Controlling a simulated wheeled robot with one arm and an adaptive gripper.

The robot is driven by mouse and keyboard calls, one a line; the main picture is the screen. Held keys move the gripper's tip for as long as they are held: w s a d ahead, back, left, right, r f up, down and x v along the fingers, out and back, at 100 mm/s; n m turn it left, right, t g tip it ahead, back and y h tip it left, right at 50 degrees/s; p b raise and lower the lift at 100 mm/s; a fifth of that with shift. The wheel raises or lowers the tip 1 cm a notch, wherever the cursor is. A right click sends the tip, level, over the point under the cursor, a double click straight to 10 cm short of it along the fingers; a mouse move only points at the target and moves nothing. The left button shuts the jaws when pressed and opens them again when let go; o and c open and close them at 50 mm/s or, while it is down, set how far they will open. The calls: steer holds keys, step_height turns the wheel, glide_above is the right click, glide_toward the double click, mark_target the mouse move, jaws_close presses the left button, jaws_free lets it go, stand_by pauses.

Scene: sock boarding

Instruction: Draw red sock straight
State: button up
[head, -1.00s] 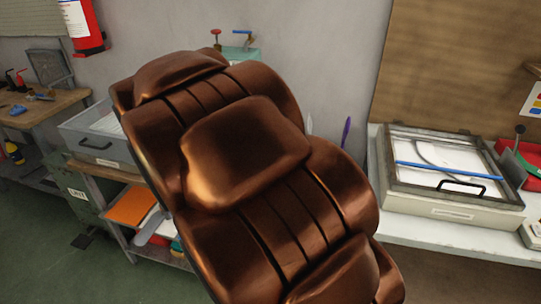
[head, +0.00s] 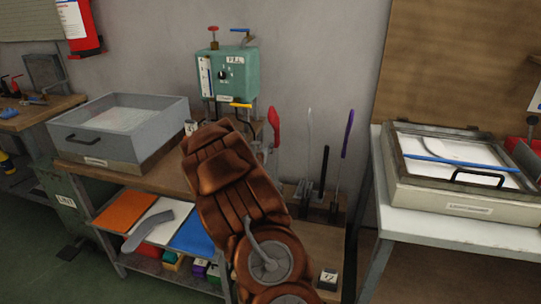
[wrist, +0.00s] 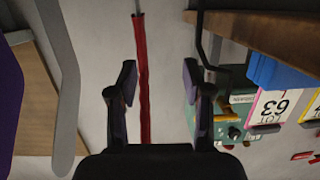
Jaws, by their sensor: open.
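The red sock (head: 273,126) is on an upright form near the back of the middle bench in the head view. In the upside-down wrist view the red sock (wrist: 143,80) is a narrow red strip, with a thin grey stem beyond one end. My gripper (wrist: 155,85) is open, and the strip shows between its two dark fingers. I cannot tell how far the sock is beyond the fingertips, and I see no contact. In the head view my own arm hides the gripper.
Grey (head: 309,130), black (head: 324,172) and purple (head: 348,135) upright forms stand right of the sock. A grey tray (head: 118,128) is at left, and a framed screen case (head: 455,172) is on the right table.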

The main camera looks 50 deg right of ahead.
mark_target(275, 141)
steer(key=shift+m+g+h, duration=0.3)
steer(key=shift+h, duration=0.2)
steer(key=shift+s+d+f+p+x, duration=0.15)
steer(key=shift+s+p+x, duration=0.3)
steer(key=shift+x, duration=1.4)
steer(key=shift+s+d+f+p+x, duration=0.1)
steer(key=shift+s+p+x, duration=0.3)
steer(key=shift+x, duration=1.45)
steer(key=shift+s+d+f+p+x, duration=0.25)
steer(key=shift+p+x, duration=0.35)
steer(key=shift+x, duration=1.25)
steer(key=shift+a+r, duration=0.1)
steer(key=shift+a, duration=0.05)
jaws_close()
steer(key=shift+f, duration=0.25)
jaws_free()
steer(key=shift+r, duration=0.1)
